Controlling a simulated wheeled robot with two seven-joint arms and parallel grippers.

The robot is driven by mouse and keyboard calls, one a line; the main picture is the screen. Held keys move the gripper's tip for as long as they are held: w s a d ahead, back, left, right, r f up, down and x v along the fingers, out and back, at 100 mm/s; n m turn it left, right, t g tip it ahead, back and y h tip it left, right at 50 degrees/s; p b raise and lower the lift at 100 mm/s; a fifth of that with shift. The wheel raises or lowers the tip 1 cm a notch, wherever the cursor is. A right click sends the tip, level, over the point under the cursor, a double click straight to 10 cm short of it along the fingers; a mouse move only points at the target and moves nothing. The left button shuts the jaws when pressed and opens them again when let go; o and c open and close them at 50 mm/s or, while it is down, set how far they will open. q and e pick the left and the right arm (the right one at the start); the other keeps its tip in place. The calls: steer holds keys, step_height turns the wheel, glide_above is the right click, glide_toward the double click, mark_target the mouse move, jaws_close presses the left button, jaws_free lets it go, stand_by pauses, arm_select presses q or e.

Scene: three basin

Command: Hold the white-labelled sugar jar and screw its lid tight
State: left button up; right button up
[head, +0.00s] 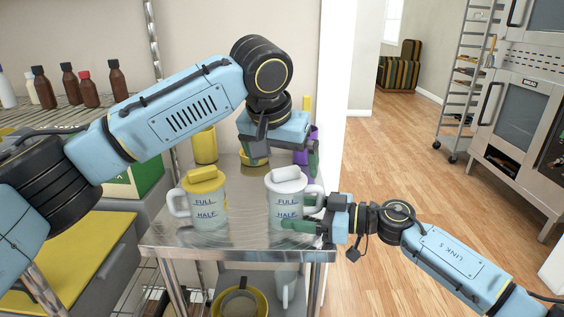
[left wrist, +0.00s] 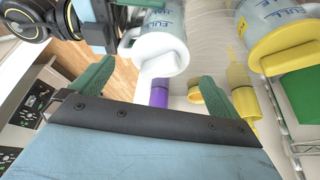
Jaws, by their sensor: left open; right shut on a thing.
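The jar with the white lid (head: 287,177) is a pale, mug-shaped vessel (head: 283,203) with a side handle and "FULL" and "HALF" marks. It stands upright on the steel table. The lid sits on top; I cannot tell how tight. My right gripper (head: 308,217) is shut on the jar's lower body from the right, a green finger across its front. My left gripper (head: 288,152) is open and empty above the lid. In the left wrist view the white lid (left wrist: 158,66) shows beyond and between the open green fingers (left wrist: 155,84), apart from them.
A similar jar with a yellow lid (head: 204,181) stands to the left on the steel table (head: 238,240). Brown bottles (head: 117,80) stand on a rack at left.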

arm_select(q)
steer(key=v, duration=1.1)
steer(key=shift+r, duration=0.1)
arm_select(e)
steer(key=o, duration=1.3)
